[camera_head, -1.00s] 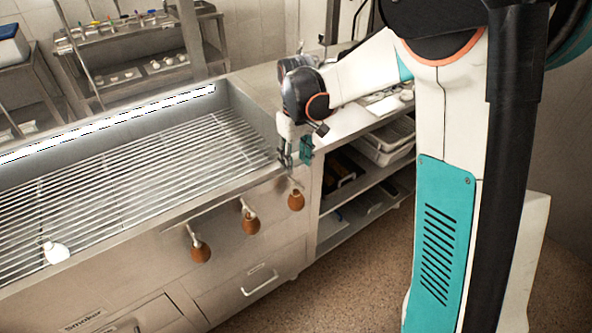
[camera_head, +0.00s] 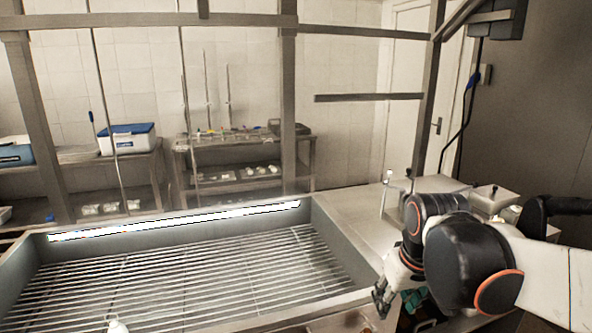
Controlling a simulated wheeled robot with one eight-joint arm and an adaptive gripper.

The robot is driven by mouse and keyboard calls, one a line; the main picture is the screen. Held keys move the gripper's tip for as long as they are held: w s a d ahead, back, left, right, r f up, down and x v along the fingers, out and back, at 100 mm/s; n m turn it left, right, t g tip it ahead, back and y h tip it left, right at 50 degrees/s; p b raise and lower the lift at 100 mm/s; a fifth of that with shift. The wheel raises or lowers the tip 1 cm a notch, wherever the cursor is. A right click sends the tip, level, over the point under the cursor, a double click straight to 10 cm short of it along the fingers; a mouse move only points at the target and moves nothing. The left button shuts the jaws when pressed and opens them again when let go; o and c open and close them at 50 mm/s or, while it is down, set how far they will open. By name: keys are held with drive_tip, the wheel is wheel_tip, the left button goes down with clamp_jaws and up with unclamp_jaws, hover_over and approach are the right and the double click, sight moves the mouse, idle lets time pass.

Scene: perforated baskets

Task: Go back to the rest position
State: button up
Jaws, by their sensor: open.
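My gripper (camera_head: 385,297) is at the lower right of the head view, at the end of my white and black arm. It is beside the right front corner of a metal grill basin (camera_head: 200,275). Its jaws are open and I see nothing held in them. My arm reaches in from the right edge of the picture. A small white object (camera_head: 117,326) sits on the grill bars at the bottom edge, partly cut off.
A steel counter (camera_head: 350,212) lies right of the grill, with containers (camera_head: 493,198) near my arm. Metal posts and a crossbar stand behind the grill. Shelves with a blue-lidded cooler (camera_head: 127,139) and small items stand at the back wall.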

drive_tip(key=s+m+t, duration=0.1)
drive_tip(key=s+t, duration=0.2)
drive_tip(key=s, duration=0.8)
drive_tip(key=shift+s+m+t, duration=0.3)
drive_tip(key=shift+s+m, duration=0.1)
drive_tip(key=shift+f, duration=0.1)
idle(1.5)
